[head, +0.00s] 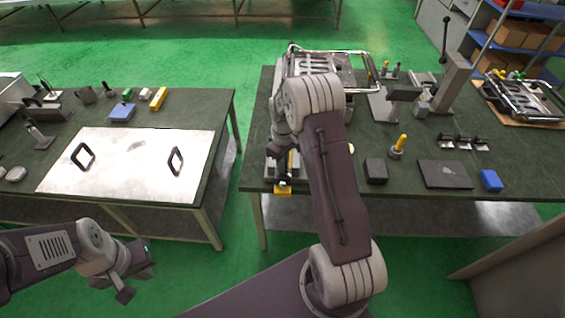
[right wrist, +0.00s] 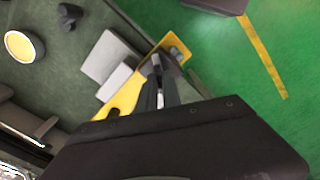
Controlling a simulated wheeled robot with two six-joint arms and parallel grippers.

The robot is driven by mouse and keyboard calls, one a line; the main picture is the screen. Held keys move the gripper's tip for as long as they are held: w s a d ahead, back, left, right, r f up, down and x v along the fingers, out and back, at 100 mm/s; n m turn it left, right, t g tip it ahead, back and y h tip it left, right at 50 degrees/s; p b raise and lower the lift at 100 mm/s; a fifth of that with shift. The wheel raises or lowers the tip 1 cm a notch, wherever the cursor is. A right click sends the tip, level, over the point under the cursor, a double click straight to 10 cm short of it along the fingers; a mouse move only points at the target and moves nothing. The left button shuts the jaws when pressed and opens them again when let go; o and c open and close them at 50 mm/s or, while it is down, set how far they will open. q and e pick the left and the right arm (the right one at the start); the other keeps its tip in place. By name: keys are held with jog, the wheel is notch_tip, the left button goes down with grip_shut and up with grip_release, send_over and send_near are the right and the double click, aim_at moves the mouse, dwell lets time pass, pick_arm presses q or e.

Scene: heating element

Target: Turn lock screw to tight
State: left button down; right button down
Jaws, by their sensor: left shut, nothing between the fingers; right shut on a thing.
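My right gripper (right wrist: 157,70) points down at a yellow fixture (right wrist: 125,97) on the front left edge of the right-hand table. Its fingers are close together, and a small pale piece shows between them, apparently the lock screw (right wrist: 160,98). The fingers hide most of the screw, so its turn angle cannot be read. Light grey blocks (right wrist: 112,62) sit against the fixture. In the head view the yellow fixture (head: 283,189) shows just below my right wrist. My left gripper (head: 133,268) is shut and empty, low at the left, in front of the left table.
The right table (head: 400,165) holds a metal frame (head: 360,66), a lever press (head: 450,85), a yellow-handled tool (head: 399,145), a dark plate (head: 445,174) and a blue block (head: 491,180). The left table holds a handled metal plate (head: 128,160). A gap separates the tables.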

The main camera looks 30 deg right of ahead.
jog(key=m+p, duration=0.1)
jog(key=m, duration=0.4)
jog(key=shift+s+m, duration=0.1)
jog(key=shift+m, duration=0.2)
jog(key=m+p, duration=0.1)
jog(key=m, duration=0.4)
jog(key=shift+f+m, duration=0.1)
jog(key=shift+m, duration=0.5)
jog(key=c, duration=1.5)
grip_release()
jog(key=shift+r, duration=0.35)
notch_tip(320, 180, up, 8)
jog(key=shift+r, duration=0.2)
